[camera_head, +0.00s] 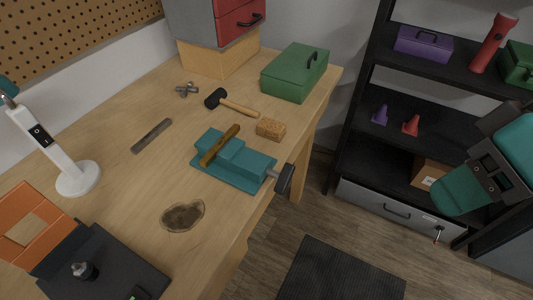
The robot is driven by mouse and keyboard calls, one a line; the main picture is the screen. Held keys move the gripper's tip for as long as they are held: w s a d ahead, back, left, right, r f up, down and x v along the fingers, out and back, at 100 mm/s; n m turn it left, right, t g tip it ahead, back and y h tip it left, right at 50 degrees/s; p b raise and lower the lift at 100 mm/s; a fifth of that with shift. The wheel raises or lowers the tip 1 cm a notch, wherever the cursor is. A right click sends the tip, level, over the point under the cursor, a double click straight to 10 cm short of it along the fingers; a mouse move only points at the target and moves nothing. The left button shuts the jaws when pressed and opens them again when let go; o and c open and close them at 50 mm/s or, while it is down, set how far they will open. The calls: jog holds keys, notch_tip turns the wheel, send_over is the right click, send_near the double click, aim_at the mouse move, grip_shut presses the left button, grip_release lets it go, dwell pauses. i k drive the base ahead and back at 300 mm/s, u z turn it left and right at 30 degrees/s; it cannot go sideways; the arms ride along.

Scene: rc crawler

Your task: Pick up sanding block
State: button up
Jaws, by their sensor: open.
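The sanding block is most likely the small tan-brown, cork-like block (271,129) on the wooden workbench. It lies near the bench's right edge, just behind the teal vise and to the right of the mallet. Its top and front faces show, and nothing covers it. Part of my teal and dark arm shows at the right edge of the view, well apart from the block and in front of the shelf. No gripper fingers show in this view.
The teal vise (235,162) has a wooden-handled tool lying across it. A black mallet (235,104), a green toolbox (296,72) and a flat file (151,135) lie on the workbench (130,185). A dark shelf (352,127) stands right, across open floor.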

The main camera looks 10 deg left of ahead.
aim_at(268, 128)
jog(key=k, duration=0.4)
jog(key=u, duration=0.7)
jog(key=i, duration=0.5)
jog(key=u, duration=0.05)
